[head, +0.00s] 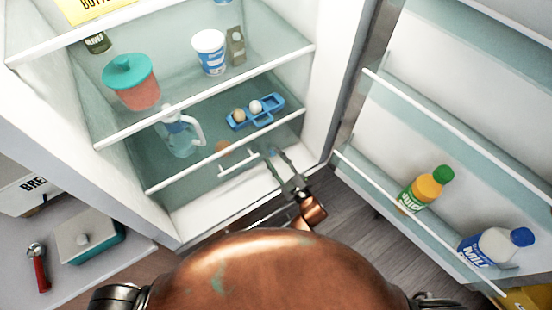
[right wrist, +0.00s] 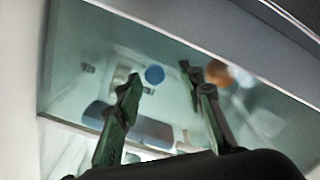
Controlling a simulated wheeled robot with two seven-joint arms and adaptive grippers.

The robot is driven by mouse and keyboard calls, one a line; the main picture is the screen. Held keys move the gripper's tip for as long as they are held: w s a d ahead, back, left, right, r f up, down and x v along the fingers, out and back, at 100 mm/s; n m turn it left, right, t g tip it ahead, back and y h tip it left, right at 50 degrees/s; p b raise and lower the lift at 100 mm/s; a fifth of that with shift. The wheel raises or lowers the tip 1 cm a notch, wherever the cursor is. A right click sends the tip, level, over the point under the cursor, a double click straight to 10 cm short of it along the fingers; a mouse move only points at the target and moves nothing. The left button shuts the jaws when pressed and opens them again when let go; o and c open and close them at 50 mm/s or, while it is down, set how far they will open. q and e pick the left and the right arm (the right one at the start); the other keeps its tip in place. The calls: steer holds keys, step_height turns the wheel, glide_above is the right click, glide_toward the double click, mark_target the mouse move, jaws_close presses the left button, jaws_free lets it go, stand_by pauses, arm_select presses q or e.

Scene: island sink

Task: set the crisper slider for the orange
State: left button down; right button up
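The orange (head: 222,147) shows low in the fridge, behind the clear front of the crisper below the lowest shelf. It is a blurred orange shape in the right wrist view (right wrist: 218,74). A white bar handle (head: 238,164) is on the crisper front. My right gripper (head: 275,152) is open and empty, right of this handle; its spread fingers also show in the right wrist view (right wrist: 165,78). A round blue spot (right wrist: 155,75) shows between the fingers; I cannot tell if it is the slider knob. Small dark marks (right wrist: 88,68) near it are unreadable. My left gripper is out of view.
The lowest shelf holds a blue egg tray (head: 240,123) and a clear jug (head: 181,137). A teal-lidded tub (head: 131,82) and a white-blue cup (head: 209,53) stand above. The open door, with a juice bottle (head: 425,189) and milk (head: 495,246), bounds the right.

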steer(key=shift+d, duration=0.15)
steer(key=v, duration=1.1)
steer(key=shift+s+d, duration=0.2)
steer(key=shift+s, duration=0.15)
